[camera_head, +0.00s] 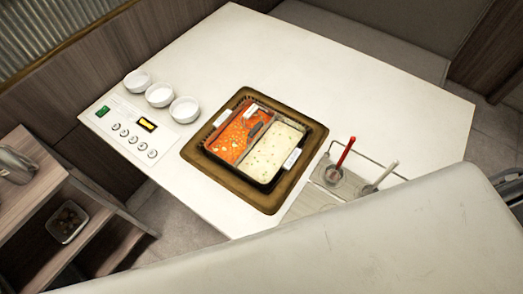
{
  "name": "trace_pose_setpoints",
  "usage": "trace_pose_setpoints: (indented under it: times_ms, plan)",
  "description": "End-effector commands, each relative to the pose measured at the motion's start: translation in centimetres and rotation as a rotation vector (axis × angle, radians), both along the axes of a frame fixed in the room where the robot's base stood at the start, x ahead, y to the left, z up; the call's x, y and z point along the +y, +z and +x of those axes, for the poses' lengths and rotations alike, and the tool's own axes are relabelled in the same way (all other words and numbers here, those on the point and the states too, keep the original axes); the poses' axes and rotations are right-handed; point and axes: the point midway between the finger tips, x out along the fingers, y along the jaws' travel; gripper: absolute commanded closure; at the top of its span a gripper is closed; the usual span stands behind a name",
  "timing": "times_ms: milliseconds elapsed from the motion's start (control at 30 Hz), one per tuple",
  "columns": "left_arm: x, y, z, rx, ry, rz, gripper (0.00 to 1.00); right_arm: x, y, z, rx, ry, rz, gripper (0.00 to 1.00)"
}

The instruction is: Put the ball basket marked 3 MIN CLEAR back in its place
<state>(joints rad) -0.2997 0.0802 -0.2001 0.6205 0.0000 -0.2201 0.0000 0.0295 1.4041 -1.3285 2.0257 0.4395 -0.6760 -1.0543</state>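A split pot (262,182) sits on a brown board (222,176) on the white table. Its left half holds red broth (232,140) and its right half pale broth (268,152). Small white tags show at the pot, too small to read. A small dark thing (256,130) lies at the red side near the divider. Right of the pot, a red-handled tool (346,153) and a white-handled tool (386,174) stand tilted in a rack (352,191). I cannot tell which thing is the ball basket marked 3 MIN CLEAR. Neither gripper is in view.
Several white bowls (159,95) and a control panel (139,128) with a lit display are left of the board. A wooden shelf (100,240) with a small tray (67,221) stands lower left. A large pale surface (380,250) covers the lower right. The far table (330,75) is clear.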

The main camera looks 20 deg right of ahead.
Motion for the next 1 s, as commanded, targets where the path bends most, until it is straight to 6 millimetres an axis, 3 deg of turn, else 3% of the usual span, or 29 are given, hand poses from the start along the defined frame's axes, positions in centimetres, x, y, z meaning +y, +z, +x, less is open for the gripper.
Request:
trace_pose_setpoints:
  times_ms: [367, 400, 500, 600, 800, 1000]
  plan:
    - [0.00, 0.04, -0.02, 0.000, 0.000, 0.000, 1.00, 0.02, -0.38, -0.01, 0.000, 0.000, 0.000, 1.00]
    - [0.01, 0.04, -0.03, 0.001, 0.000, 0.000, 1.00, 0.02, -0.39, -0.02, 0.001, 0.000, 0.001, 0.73]
    - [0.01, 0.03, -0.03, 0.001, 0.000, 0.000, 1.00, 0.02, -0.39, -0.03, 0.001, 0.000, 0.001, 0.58]
    - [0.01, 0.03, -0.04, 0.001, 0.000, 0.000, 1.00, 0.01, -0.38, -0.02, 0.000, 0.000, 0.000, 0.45]
    - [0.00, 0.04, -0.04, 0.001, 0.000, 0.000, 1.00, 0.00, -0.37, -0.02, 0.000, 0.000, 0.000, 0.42]
    - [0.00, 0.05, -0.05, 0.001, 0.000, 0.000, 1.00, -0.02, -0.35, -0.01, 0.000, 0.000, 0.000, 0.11]
